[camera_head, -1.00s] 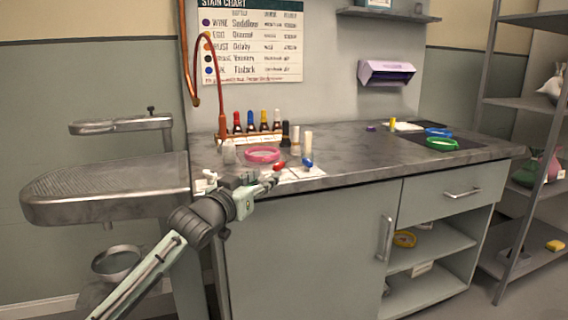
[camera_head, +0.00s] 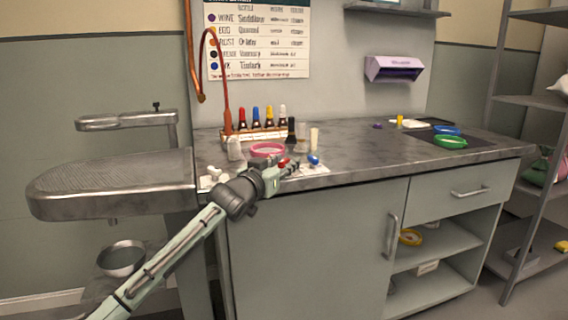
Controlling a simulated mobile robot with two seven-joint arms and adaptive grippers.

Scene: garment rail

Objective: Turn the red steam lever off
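The small red lever (camera_head: 283,162) shows at the front edge of the worktop, partly hidden by my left gripper (camera_head: 284,171). A matching blue lever (camera_head: 313,160) stands just to its right, uncovered. My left arm reaches in from the lower left. The fingers of my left gripper are at or very near the red lever; I cannot tell whether they touch it. They are too small and dark to show whether they are open. My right gripper is not in view.
A pink ring dish (camera_head: 267,150) lies just behind the gripper. Several dropper bottles stand in a wooden rack (camera_head: 262,134) behind it. A copper hose (camera_head: 226,90) hangs at the left. The worktop (camera_head: 365,145) right of the blue lever is mostly clear.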

